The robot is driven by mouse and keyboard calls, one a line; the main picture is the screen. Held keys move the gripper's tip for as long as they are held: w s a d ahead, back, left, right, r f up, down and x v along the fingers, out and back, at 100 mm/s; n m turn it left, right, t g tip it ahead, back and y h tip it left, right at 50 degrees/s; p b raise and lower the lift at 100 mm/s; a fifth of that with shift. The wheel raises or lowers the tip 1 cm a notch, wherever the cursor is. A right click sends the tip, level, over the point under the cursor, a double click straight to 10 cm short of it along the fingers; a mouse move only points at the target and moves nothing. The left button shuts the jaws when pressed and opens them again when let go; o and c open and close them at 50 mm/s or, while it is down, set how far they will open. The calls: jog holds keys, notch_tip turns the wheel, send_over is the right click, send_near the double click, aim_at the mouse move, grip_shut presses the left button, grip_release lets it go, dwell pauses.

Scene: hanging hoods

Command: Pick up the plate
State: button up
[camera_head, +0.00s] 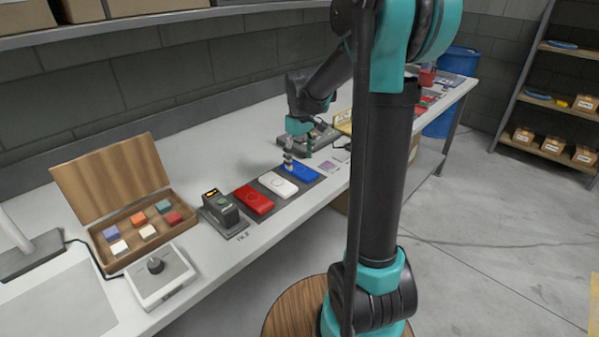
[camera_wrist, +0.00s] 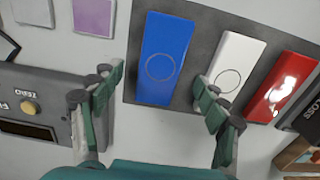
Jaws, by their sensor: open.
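Three flat rectangular plates lie in a row on a dark grey mat (camera_wrist: 205,15). They are a blue plate (camera_head: 305,173), a white plate (camera_head: 278,185) and a red plate (camera_head: 253,200). In the wrist view the blue plate (camera_wrist: 165,45) is upright in the picture, with the white plate (camera_wrist: 238,65) and the red plate (camera_wrist: 285,85) to its right. My gripper (camera_wrist: 160,80) is open and empty above the blue plate, one finger on each side of it. The right finger overlaps the white plate's edge in view. Any contact cannot be told.
A grey device with a yellow button (camera_wrist: 29,107) lies left of the blue plate in the wrist view. A dark device (camera_head: 223,212) sits beside the red plate. An open wooden box with coloured blocks (camera_head: 125,200) and a dial box (camera_head: 160,275) stand farther left on the bench.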

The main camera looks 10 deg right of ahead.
aim_at(299, 169)
jog(key=shift+f, duration=1.55)
jog(key=c, duration=1.4)
notch_tip(299, 169, up, 20)
jog(key=shift+r, duration=0.1)
